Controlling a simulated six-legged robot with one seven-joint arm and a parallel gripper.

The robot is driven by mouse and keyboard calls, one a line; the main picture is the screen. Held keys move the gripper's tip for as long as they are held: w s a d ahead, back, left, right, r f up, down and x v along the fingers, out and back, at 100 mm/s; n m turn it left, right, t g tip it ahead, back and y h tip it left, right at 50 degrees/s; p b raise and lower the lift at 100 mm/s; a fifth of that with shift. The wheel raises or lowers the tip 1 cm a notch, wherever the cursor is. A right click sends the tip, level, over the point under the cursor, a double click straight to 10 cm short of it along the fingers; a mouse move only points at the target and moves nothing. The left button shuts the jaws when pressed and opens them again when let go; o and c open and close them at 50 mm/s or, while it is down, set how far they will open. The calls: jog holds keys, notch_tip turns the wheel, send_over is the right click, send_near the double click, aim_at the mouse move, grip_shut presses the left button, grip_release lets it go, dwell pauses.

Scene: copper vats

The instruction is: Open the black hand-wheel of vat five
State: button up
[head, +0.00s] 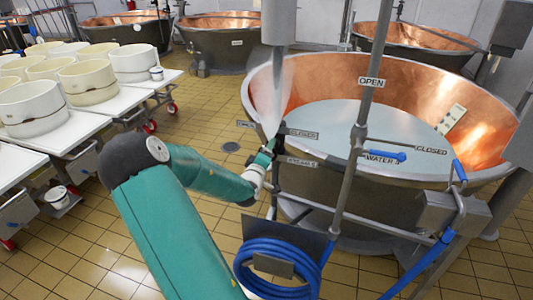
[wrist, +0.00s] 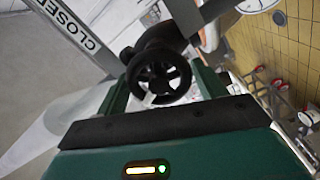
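The black hand-wheel (wrist: 158,76) is a small spoked wheel on a dark valve body in the wrist view, facing the camera. In the head view my arm's end hides most of it. My gripper (wrist: 161,82) is open, with one green finger on each side of the wheel. A small gap seems to show on both sides, but I cannot tell whether a finger touches the rim. In the head view my gripper (head: 269,147) is at the left front rim of the large copper vat (head: 335,73), which holds pale liquid. A CLOSED sign (wrist: 73,30) is beside the valve.
A grey pipe with an OPEN sign (head: 371,82) and a blue-handled WATER valve (head: 386,157) stand right of my gripper. A coiled blue hose (head: 275,268) hangs below. White tables with moulds (head: 88,82) are at left.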

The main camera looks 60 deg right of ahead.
jog(key=shift+o, duration=0.9)
jog(key=shift+a, duration=0.2)
jog(key=s+a, duration=0.2)
jog(key=a, duration=1.1)
jog(key=shift+a, duration=0.1)
